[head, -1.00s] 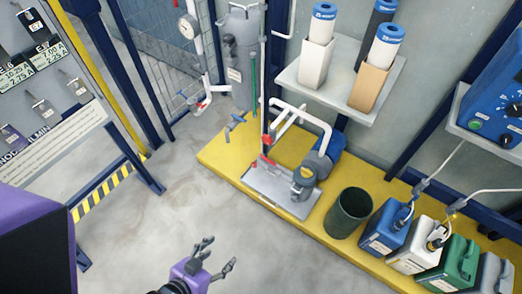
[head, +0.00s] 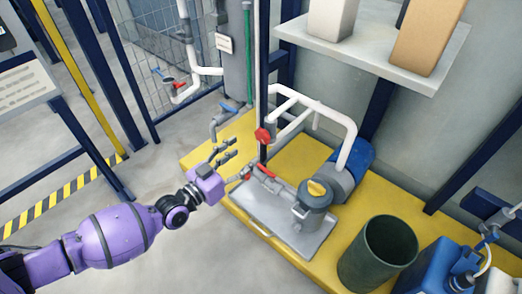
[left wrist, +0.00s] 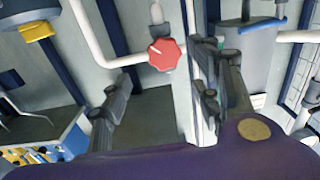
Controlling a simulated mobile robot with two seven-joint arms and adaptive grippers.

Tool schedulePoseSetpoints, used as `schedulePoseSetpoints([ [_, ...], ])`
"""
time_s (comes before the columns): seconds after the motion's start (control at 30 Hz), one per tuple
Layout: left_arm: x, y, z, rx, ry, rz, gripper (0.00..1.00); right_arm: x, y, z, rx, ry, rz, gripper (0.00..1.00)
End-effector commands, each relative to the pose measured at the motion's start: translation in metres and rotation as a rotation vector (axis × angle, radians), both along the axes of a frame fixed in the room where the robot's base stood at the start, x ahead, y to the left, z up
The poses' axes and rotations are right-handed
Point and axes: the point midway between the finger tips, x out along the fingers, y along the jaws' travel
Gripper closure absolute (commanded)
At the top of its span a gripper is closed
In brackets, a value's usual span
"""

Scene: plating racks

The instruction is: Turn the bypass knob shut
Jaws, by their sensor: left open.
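The red bypass knob (head: 263,135) sits on the white pipework above the grey pump plate. In the left wrist view the red lobed knob (left wrist: 164,54) shows between and beyond my fingers, on a white pipe. My left gripper (head: 236,158) is open and empty, to the left of the knob and a little lower in the head view, apart from it. Its spread fingers (left wrist: 165,88) also show in the left wrist view, with nothing between them. My right gripper is not in view.
Red lever handles (head: 262,170) lie close to my left gripper. A grey canister with a yellow top (head: 316,190) and a blue motor (head: 350,165) stand on the yellow platform (head: 195,158). A dark green bin (head: 378,255) is at the right.

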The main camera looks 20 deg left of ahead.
Motion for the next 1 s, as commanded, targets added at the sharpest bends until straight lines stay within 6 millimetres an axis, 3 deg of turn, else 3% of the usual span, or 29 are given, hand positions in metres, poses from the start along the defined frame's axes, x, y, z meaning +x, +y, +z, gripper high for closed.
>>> schedulePoseSetpoints([
  [0.5, 0.067, -0.021, 0.001, -0.003, -0.013, 0.002, 0.43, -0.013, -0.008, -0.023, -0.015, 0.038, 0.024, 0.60],
  [0.93, 0.079, -0.025, 0.002, -0.002, -0.011, 0.002, 0.43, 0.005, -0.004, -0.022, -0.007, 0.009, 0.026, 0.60],
  [1.0, 0.079, -0.025, 0.002, -0.002, -0.011, 0.002, 0.51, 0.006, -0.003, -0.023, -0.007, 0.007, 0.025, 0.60],
])
